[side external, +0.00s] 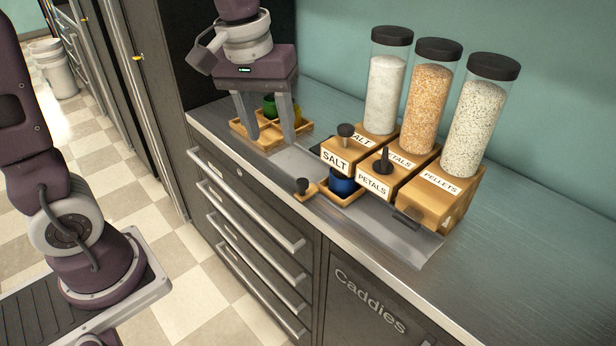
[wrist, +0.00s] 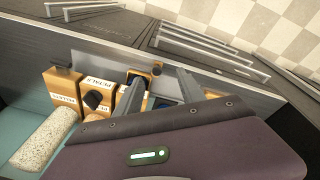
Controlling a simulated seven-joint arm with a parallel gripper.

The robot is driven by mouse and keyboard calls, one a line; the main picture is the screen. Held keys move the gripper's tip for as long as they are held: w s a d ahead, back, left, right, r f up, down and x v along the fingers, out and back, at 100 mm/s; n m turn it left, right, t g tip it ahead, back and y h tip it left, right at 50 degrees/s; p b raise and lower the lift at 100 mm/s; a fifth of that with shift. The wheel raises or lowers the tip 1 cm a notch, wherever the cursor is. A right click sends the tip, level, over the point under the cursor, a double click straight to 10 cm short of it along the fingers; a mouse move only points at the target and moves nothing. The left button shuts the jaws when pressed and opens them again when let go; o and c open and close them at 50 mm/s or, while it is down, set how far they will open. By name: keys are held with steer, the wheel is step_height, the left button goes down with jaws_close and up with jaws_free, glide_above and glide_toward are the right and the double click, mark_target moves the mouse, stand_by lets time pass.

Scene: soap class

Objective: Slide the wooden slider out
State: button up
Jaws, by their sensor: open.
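A small wooden piece with a dark knob (side external: 304,187) sits at the front of a wooden tray (side external: 354,197) below the salt and petals dispensers. I cannot tell if they are one slider. A blue cup (side external: 342,184) stands in that tray. The knob also shows in the wrist view (wrist: 157,67). Dark knobs also sit on the salt dispenser (side external: 346,130) and petals dispenser (side external: 382,160), and a dark handle on the pellets dispenser (side external: 407,217). My gripper (side external: 268,138) is open and empty, left of the dispensers, by a wooden caddy (side external: 236,127).
The wooden caddy holds green and yellow cups. Three tall clear containers (side external: 430,92) stand on the labelled wooden boxes.

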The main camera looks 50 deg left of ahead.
mark_target(302, 181)
steer(key=w+f+n+g, duration=0.1)
steer(key=w+f, duration=0.2)
steer(key=w+f+n+g, duration=0.1)
steer(key=w+f, duration=0.2)
steer(key=f, duration=0.1)
steer(key=shift+w+a+f+n, duration=0.1)
steer(key=shift+w+a+n, duration=0.05)
steer(key=shift+w+n, duration=0.25)
step_height(302, 181, down, 7)
steer(key=shift+w+f, duration=0.1)
steer(key=shift+f, duration=0.1)
steer(key=shift+c, duration=0.2)
jaws_close()
stand_by(0.4)
